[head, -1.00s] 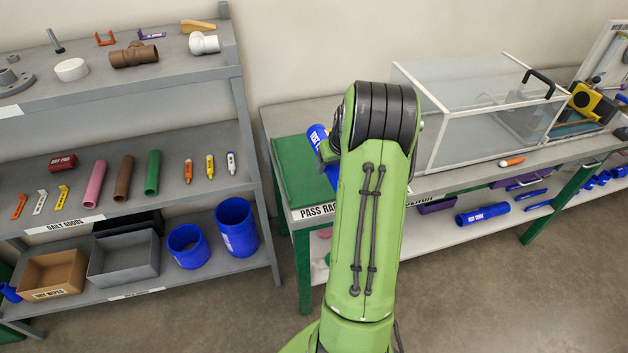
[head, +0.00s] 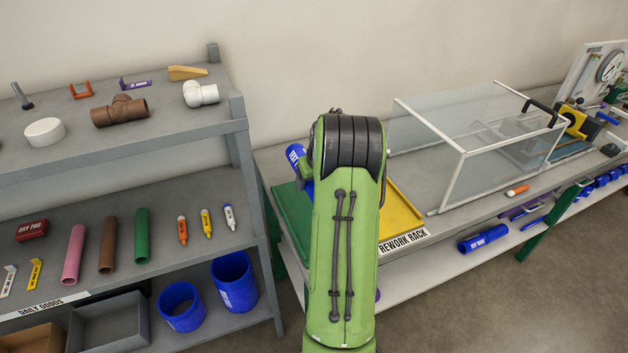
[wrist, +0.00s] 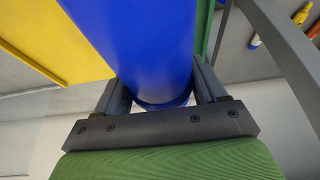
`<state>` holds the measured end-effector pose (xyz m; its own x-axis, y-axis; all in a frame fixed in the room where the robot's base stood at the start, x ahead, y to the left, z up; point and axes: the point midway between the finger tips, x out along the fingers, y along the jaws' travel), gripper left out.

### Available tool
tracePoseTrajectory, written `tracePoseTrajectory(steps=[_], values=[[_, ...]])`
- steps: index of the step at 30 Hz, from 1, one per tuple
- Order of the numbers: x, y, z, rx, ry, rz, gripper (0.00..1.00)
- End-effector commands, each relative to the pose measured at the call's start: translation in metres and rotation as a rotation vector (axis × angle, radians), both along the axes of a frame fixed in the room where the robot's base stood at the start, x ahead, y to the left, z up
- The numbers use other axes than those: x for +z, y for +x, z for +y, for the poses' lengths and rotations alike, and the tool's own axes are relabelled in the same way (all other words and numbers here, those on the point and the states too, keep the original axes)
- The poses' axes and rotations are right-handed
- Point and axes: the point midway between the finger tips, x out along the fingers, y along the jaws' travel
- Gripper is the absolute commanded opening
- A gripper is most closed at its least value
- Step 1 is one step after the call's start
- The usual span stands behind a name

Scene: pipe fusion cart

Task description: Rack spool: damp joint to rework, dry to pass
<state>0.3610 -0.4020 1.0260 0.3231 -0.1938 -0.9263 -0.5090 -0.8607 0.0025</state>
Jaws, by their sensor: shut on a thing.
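A blue spool (head: 295,155) shows at the left of my arm's end in the head view, with white lettering on it. In the wrist view the blue spool (wrist: 145,45) fills the middle, and my gripper (wrist: 160,90) is shut on it with one finger on each side. The head view hides the fingers behind my arm. The green pass rack (head: 290,215) lies on the bench left of my arm. The yellow rework rack (head: 402,212) lies right of it, with its label in front. In the wrist view the yellow rack (wrist: 60,35) is at upper left. The joint's dampness cannot be told.
A grey shelf (head: 185,257) at left holds pipes, markers and blue couplings. Other blue pipes (head: 482,238) lie on the bench's lower shelf.

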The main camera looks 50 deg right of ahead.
Motion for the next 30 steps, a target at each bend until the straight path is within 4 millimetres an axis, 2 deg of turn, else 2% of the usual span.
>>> tracePoseTrajectory(steps=[14, 30], values=[[-0.001, -0.001, 0.000, 0.001, -0.003, -0.003, 0.26], [-0.059, -0.002, 0.000, 0.001, -0.004, -0.001, 0.26]])
